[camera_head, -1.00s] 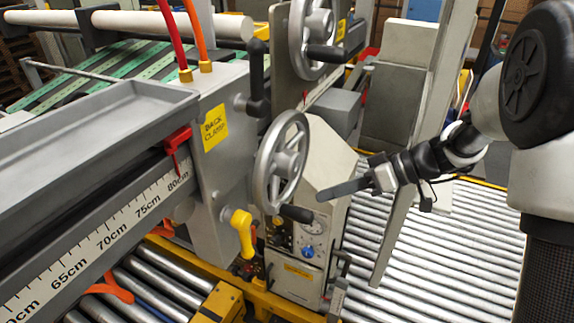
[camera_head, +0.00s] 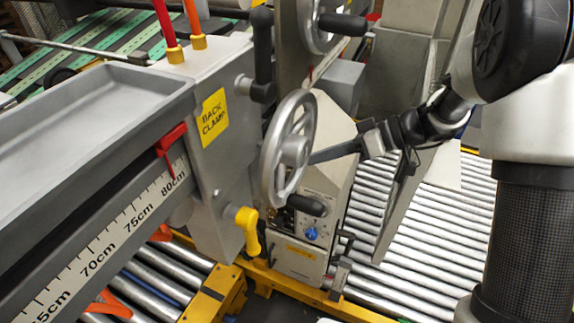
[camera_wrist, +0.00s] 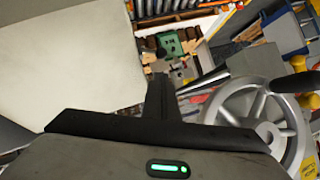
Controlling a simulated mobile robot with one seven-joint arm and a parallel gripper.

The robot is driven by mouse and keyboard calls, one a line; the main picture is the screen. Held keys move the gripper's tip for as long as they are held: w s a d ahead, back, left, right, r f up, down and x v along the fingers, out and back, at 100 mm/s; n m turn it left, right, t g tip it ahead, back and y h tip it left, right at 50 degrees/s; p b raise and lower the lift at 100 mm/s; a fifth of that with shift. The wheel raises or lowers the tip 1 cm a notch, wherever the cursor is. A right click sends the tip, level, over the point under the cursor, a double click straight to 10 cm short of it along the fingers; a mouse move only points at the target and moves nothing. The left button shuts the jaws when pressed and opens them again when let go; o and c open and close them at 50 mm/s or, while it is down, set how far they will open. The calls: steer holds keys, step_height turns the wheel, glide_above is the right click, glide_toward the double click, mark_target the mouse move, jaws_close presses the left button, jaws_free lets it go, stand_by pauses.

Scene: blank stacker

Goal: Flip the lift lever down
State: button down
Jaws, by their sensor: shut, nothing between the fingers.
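My gripper (camera_head: 316,157) is shut and empty, its dark slim fingers pointing left beside the upper part of the cream control box (camera_head: 333,140). In the head view the fingertips meet the rim of the grey handwheel (camera_head: 288,148); I cannot tell whether they touch it. In the wrist view the shut fingers (camera_wrist: 160,92) lie left of the handwheel (camera_wrist: 232,95). A panel with a blue knob (camera_head: 312,233) sits low on the control box, partly hidden by the wheel's black handle (camera_head: 306,205). No part is clearly readable as the lift lever.
A yellow-handled lever (camera_head: 247,230) and a black upright handle (camera_head: 262,45) stand on the back clamp (camera_head: 213,130). A second handwheel (camera_head: 325,22) is behind. Rollers (camera_head: 440,215) lie at right; a grey tray (camera_head: 85,110) fills the left.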

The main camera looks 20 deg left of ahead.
steer(key=p+x, duration=0.1)
steer(key=x, duration=0.9)
steer(key=shift+r+p, duration=0.1)
steer(key=shift+p, duration=0.3)
steer(key=shift+w+f+b, duration=0.1)
steer(key=shift+f+b, duration=0.15)
steer(key=shift+b, duration=0.4)
